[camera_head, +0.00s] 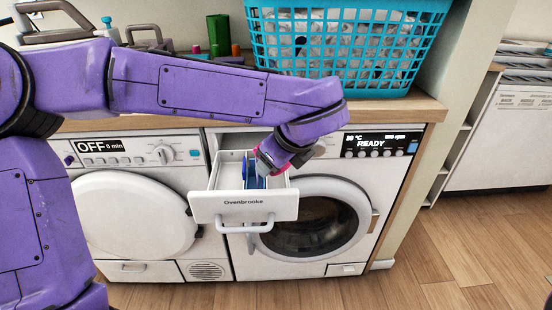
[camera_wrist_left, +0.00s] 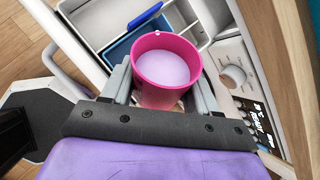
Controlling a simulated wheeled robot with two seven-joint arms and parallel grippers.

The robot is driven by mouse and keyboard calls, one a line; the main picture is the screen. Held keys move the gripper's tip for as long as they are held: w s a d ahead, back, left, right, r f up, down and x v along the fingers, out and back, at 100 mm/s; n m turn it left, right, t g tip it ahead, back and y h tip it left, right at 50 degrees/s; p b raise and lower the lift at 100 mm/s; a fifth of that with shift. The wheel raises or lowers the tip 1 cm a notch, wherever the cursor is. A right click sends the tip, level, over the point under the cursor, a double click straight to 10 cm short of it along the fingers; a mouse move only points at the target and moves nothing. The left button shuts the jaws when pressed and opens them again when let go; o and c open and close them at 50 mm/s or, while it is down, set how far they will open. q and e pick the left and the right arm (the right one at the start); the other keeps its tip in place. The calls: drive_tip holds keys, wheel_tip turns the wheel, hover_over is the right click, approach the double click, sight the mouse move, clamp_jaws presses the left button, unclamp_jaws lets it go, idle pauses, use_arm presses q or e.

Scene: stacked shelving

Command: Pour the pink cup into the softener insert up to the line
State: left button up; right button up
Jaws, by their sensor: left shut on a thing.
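My left gripper (camera_wrist_left: 166,88) is shut on the pink cup (camera_wrist_left: 164,45), which holds a pale lilac liquid. In the wrist view the cup looks roughly upright, with its liquid well inside the rim. The cup is over the open detergent drawer (camera_head: 243,208) of the right-hand machine; a bit of pink cup (camera_head: 262,154) shows beside my gripper in the head view. A blue insert (camera_wrist_left: 133,42) sits in the drawer next to the cup, partly hidden by it. The fill line cannot be made out. My right gripper is not in view.
A turquoise laundry basket (camera_head: 350,50) full of cloth stands on the wooden counter (camera_head: 405,108) behind the drawer. The washing machine (camera_head: 362,262) reads READY; the left machine (camera_head: 135,215) reads OFF. Green containers (camera_head: 219,35) stand on the counter. The floor (camera_head: 450,260) at right is clear.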

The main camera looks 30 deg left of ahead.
use_arm(q)
drive_tip(key=f+h+b, duration=0.1)
drive_tip(key=b, duration=0.1)
drive_tip(key=shift+a+h+b, duration=0.15)
drive_tip(key=shift+h+b, duration=0.15)
drive_tip(key=shift+b, duration=0.05)
drive_tip(key=shift+a+r+h+b, duration=0.1)
drive_tip(key=shift+a+h+b, duration=0.05)
drive_tip(key=shift+h+b, duration=0.15)
drive_tip(key=shift+h, duration=0.3)
drive_tip(key=shift+r, duration=0.25)
